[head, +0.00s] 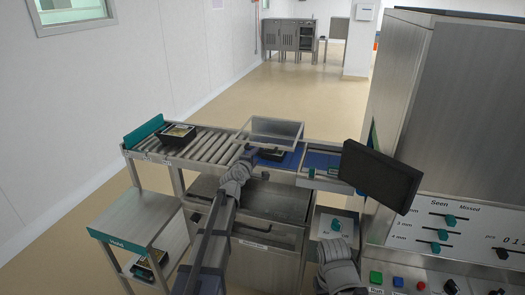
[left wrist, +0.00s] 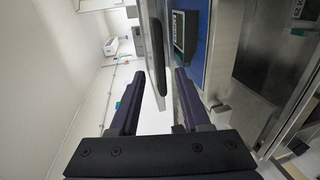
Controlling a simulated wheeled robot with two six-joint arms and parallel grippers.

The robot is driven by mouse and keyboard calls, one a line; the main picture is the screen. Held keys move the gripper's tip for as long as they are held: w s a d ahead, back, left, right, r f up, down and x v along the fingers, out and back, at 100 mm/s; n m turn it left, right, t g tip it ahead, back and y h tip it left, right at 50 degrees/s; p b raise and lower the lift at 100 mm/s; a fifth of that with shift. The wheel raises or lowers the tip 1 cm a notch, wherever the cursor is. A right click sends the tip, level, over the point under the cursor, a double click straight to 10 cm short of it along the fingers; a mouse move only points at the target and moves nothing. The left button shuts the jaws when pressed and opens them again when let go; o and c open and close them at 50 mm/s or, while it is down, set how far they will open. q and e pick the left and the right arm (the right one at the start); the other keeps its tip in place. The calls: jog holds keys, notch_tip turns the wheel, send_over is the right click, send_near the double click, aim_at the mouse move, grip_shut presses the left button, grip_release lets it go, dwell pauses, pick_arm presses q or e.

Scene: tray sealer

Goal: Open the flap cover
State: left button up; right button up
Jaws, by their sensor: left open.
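The clear flap cover (head: 275,127) sits over the blue belt at the end of the roller conveyor. A black tray (head: 272,154) shows on the belt below its front edge. My left gripper (head: 250,151) is at the cover's front left, partly hidden by my own wrist.
A dark screen (head: 381,176) stands right of the belt. The roller conveyor (head: 208,143) carries another black tray (head: 178,134). A steel side table (head: 140,219) stands at left. The machine's control panel (head: 455,240) is at right. The space above the rollers is free.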

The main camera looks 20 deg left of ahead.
aim_at(260, 151)
pick_arm(q)
jog(key=b+x, duration=0.1)
jog(key=x, duration=0.6)
jog(key=shift+w+f, duration=0.15)
jog(key=shift+w, duration=0.25)
jog(key=shift+s, duration=0.1)
jog(key=shift+c, duration=0.3)
grip_shut()
dwell(0.6)
